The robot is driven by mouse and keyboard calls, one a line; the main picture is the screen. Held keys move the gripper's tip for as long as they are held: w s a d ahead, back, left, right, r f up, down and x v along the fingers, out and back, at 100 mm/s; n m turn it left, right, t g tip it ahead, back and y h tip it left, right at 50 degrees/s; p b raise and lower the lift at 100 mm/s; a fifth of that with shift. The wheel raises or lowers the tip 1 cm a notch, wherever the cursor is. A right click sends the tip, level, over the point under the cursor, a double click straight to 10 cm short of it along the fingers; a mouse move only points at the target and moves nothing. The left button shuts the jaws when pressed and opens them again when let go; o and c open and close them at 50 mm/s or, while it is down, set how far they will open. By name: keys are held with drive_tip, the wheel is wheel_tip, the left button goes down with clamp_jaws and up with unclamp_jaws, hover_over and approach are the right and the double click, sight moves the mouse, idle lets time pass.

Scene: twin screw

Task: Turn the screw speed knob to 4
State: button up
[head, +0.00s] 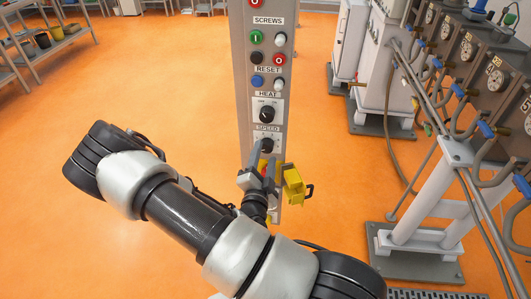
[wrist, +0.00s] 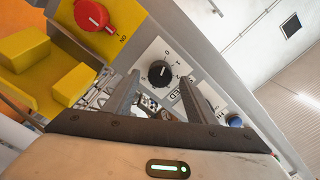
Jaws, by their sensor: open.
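The speed knob (head: 267,145) is a round black knob on a white plate under the SPEED label, low on the grey control column (head: 244,70). In the wrist view the speed knob (wrist: 160,74) shows a white pointer line on a plate with small digits. I cannot read clearly which digit it points at. My gripper (head: 258,172) is just below the knob in the head view. In the wrist view my gripper (wrist: 160,86) is open, with the knob showing between and beyond its two fingertips. Contact is not visible.
The heat knob (head: 267,114) is above the speed knob, with several buttons higher up. A yellow box (head: 293,186) juts out beside my gripper. A red rotary switch (wrist: 95,15) is close by in the wrist view. Machinery with pipes (head: 450,150) stands at the right.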

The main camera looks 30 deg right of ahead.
drive_tip(key=shift+x, duration=1.05)
drive_tip(key=c, duration=1)
drive_tip(key=shift+c, duration=0.2)
